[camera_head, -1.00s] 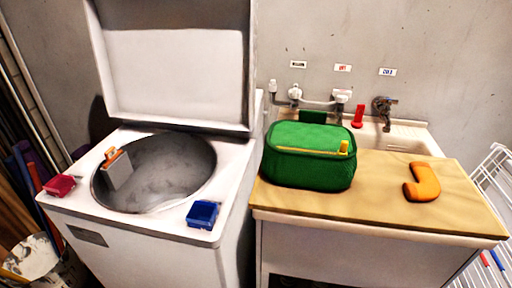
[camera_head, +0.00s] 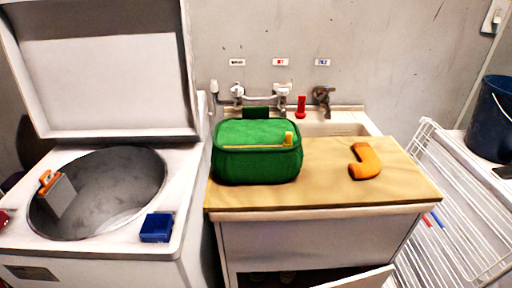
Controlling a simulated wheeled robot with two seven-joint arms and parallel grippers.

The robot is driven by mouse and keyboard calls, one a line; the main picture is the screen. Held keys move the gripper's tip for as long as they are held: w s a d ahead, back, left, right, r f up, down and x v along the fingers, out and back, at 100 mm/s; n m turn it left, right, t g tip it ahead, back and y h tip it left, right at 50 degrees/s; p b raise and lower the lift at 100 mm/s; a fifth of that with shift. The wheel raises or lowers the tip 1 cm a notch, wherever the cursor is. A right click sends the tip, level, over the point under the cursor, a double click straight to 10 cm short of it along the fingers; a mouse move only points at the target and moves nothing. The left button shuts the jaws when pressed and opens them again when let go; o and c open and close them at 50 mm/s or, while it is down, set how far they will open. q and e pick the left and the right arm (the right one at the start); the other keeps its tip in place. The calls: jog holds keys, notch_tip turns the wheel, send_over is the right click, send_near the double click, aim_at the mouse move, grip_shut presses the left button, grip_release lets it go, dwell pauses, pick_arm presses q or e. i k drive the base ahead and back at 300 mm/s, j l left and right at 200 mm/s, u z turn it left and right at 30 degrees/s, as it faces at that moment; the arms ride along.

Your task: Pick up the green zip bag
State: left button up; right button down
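The green zip bag (camera_head: 256,165) stands upright on the left part of the wooden board (camera_head: 325,185) that covers the front of the sink cabinet. It has a yellow zip line along its upper front and a yellow pull tab near its top right. A dark green piece (camera_head: 256,112) shows just behind it. Nothing covers the bag's front. Neither of my grippers shows in the head view.
An orange curved object (camera_head: 364,161) lies on the board to the bag's right. An open-lid washer (camera_head: 185,200) with a blue box (camera_head: 157,227) stands left. A white drying rack (camera_head: 450,200) stands right. A cabinet door (camera_head: 360,280) hangs open below.

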aim_at(249, 148)
jog(key=l+u, duration=0.7)
jog(key=u, duration=0.15)
jog(key=l+u, duration=0.45)
jog(key=k+l+u, duration=0.1)
jog(key=u, duration=0.3)
jog(key=k+l+u, duration=0.15)
jog(key=l+u, duration=0.3)
jog(key=j, duration=0.05)
